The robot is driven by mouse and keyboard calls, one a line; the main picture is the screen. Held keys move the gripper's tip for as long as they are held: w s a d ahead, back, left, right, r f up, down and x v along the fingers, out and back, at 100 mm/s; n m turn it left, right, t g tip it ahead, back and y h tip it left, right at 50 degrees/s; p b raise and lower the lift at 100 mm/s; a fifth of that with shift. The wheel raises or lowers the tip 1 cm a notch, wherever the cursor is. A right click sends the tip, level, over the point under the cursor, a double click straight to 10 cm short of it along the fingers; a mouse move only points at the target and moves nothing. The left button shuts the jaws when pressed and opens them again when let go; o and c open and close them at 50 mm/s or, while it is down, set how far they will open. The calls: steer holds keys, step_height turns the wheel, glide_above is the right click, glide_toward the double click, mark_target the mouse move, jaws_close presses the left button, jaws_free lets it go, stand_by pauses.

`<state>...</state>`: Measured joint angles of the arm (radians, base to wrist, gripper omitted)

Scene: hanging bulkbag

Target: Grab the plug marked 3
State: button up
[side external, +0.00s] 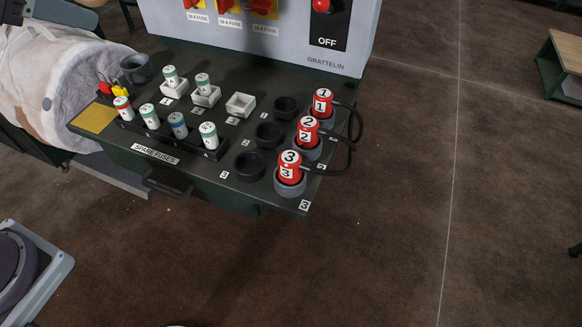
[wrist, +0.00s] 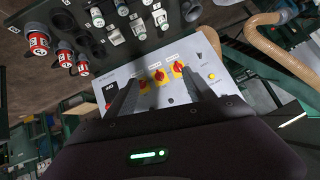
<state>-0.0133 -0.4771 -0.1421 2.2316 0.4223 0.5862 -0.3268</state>
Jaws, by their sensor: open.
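The plug marked 3 (side external: 289,170) is red with a white top and sits upright in a grey socket at the front right corner of the dark bench. In the wrist view it is the leftmost, largest red plug (wrist: 38,42). The plug marked 2 (side external: 307,131) and the plug marked 1 (side external: 322,102) stand behind it in a row. My gripper (wrist: 160,77) is open and empty in the wrist view, its fingers in front of the panel with red and yellow switches. Plug 3 lies well to its upper left there. My fingers are not visible in the side view.
Black cables loop right of the plugs. Empty black cups (side external: 249,166) stand left of them. The grey switch panel (side external: 290,40) rises behind the bench (side external: 130,150). Open floor lies in front and right.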

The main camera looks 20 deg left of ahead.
steer(key=w+d+r+m+t+h, duration=0.1)
steer(key=w+d+m+t+h, duration=0.1)
steer(key=w+d, duration=0.4)
steer(key=m+g+h, duration=0.4)
steer(key=m+h, duration=0.4)
steer(key=h, duration=0.3)
glide_above(280, 167)
steer(key=a, duration=0.2)
step_height(280, 167, down, 4)
steer(key=f, duration=1.6)
steer(key=s+f, duration=0.1)
steer(key=f, duration=0.8)
steer(key=shift+d+f, duration=0.1)
steer(key=shift+d, duration=0.05)
steer(key=x, duration=0.7)
steer(key=shift+w+d, duration=0.1)
steer(key=shift+w, duration=0.05)
jaws_close()
